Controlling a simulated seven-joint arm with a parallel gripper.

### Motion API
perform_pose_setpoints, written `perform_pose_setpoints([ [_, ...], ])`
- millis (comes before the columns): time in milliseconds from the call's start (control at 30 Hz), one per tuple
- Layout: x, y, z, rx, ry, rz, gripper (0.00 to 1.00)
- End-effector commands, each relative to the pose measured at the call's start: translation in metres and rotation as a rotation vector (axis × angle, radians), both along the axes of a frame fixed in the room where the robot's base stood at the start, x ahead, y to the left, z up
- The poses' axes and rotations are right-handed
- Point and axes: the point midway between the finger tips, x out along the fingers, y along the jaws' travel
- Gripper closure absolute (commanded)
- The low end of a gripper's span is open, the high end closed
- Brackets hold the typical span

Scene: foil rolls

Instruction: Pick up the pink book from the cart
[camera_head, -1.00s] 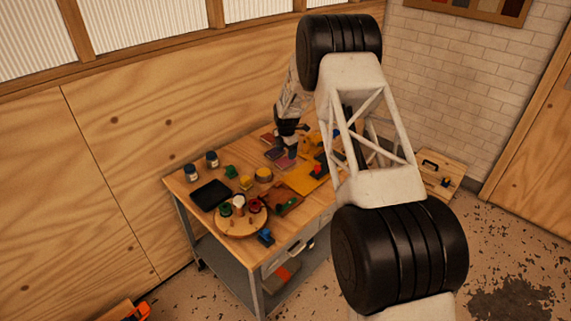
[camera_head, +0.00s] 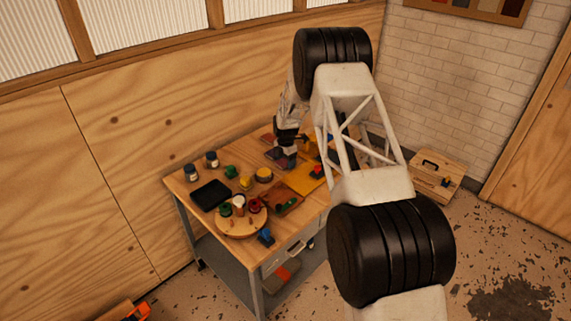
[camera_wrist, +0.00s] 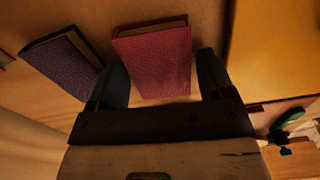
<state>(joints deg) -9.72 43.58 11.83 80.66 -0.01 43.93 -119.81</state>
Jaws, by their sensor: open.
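The pink book (camera_wrist: 155,58) lies on the wooden top of the cart (camera_head: 311,212) and shows clearly in the wrist view. My gripper (camera_wrist: 161,62) is open and empty, with one finger on each side of the near part of the book. I cannot tell whether the fingers touch it. In the head view my gripper (camera_head: 287,162) is low over the back part of the cart and hides most or all of the pink book.
A dark purple book (camera_wrist: 62,63) lies close to the left finger. A yellow-orange sheet (camera_wrist: 275,50) lies to the right, with a green-handled item (camera_wrist: 288,118) near it. In the head view, a black tray (camera_head: 210,195) and a round wooden board (camera_head: 240,226) stand on the cart's front left.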

Motion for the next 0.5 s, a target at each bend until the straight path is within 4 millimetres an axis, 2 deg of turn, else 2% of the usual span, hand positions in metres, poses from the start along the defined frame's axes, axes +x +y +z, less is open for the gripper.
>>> perform_pose_setpoints([
  [467, -0.0001, -0.0001, 0.0001, 0.000, 0.000, 0.000, 0.26],
  [500, -0.0001, -0.0001, 0.0000, 0.000, 0.000, 0.000, 0.30],
])
